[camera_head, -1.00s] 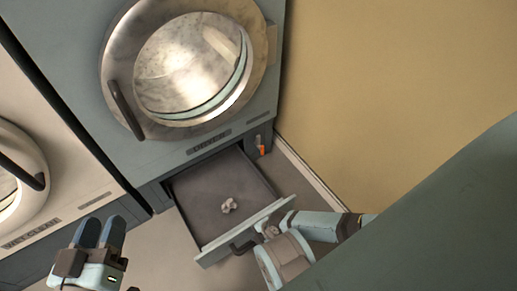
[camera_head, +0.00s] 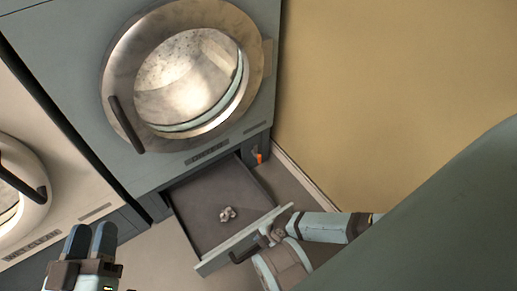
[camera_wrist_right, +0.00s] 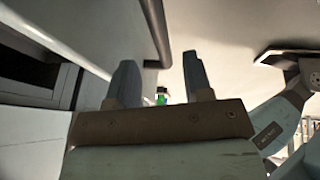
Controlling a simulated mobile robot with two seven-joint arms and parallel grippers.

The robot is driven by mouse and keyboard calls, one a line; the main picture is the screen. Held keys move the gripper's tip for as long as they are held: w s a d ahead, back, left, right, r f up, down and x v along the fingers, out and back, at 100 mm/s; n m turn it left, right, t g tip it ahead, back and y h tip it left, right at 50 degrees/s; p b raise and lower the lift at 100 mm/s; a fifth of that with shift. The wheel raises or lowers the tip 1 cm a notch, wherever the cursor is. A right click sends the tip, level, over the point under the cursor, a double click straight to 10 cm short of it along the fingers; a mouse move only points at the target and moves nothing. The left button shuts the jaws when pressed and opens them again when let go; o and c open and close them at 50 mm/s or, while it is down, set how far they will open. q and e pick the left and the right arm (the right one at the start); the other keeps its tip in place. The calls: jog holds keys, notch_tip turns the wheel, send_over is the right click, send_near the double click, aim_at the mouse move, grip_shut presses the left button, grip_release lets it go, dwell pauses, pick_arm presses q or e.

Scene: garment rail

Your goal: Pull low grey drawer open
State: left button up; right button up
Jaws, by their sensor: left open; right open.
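The low grey drawer (camera_head: 195,215) under the grey-blue machine stands pulled out, with a small pale crumpled clump (camera_head: 227,214) on its floor. Its dark bar handle (camera_head: 243,252) is on the pale front panel. My right arm reaches the right end of that panel; in the head view its fingers are hidden. In the right wrist view my right gripper (camera_wrist_right: 160,75) is open, with a dark bar (camera_wrist_right: 155,25), likely the handle, beyond and between its fingers. I cannot tell whether they touch. My left gripper (camera_head: 91,242) is open and empty, left of the drawer.
The machine's round door (camera_head: 190,80) is above the drawer. A cream machine (camera_head: 50,180) stands to the left. A tan wall (camera_head: 400,80) is close on the right. Bare floor (camera_head: 160,255) shows left of the drawer. A small orange part (camera_head: 259,158) is beside the drawer opening.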

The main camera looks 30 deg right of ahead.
pick_arm(q)
jog(key=shift+t, duration=0.9)
jog(key=shift+s+a+r+p, duration=0.15)
jog(key=shift+r+p, duration=0.55)
jog(key=shift+r, duration=0.55)
jog(key=shift+s+a+r+p, duration=0.15)
jog(key=shift+r+p, duration=0.55)
jog(key=shift+r, duration=0.5)
pick_arm(e)
jog(key=v, duration=0.8)
jog(key=shift+r, duration=0.35)
pick_arm(q)
jog(key=shift+w, duration=0.1)
pick_arm(e)
jog(key=shift+s+d, duration=0.1)
jog(key=shift+d, duration=0.05)
